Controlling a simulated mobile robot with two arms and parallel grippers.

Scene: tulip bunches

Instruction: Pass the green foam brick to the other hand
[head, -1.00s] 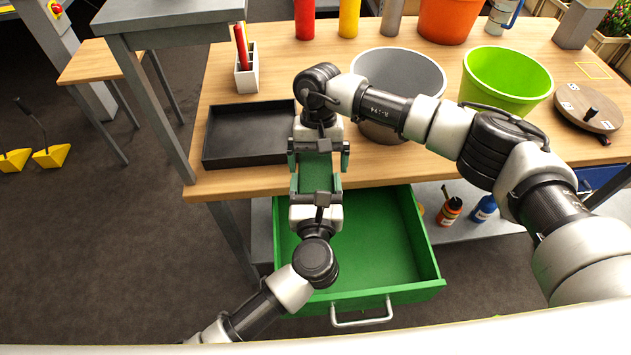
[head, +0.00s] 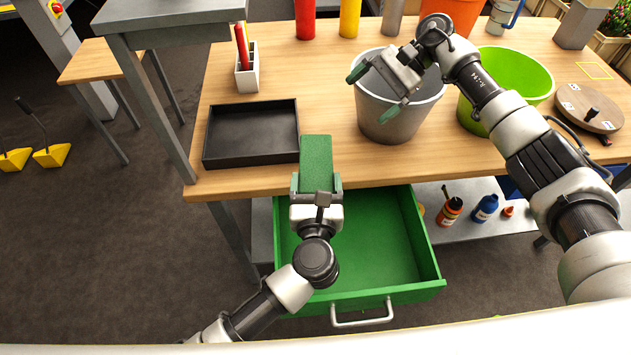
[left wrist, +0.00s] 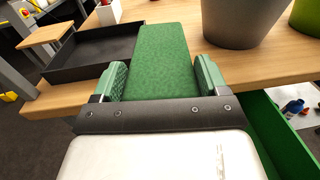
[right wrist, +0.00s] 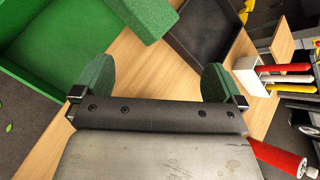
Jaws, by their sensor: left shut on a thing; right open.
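The green foam brick (head: 317,158) is in my left gripper (head: 316,182), which is shut on its near end. The brick points away from me at the table's front edge, above the open drawer. In the left wrist view the brick (left wrist: 167,62) lies between both fingers (left wrist: 160,82). My right gripper (head: 377,92) is open and empty, over the grey bucket to the right of the brick and apart from it. In the right wrist view the brick (right wrist: 143,18) shows at the top, beyond the open fingers (right wrist: 157,82).
A black tray (head: 206,150) lies left of the brick. The grey bucket (head: 392,125) and a lime green bucket (head: 535,75) stand to the right. The green drawer (head: 375,240) is pulled open below the table (head: 245,183). A white pen holder (head: 247,77) stands behind the tray.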

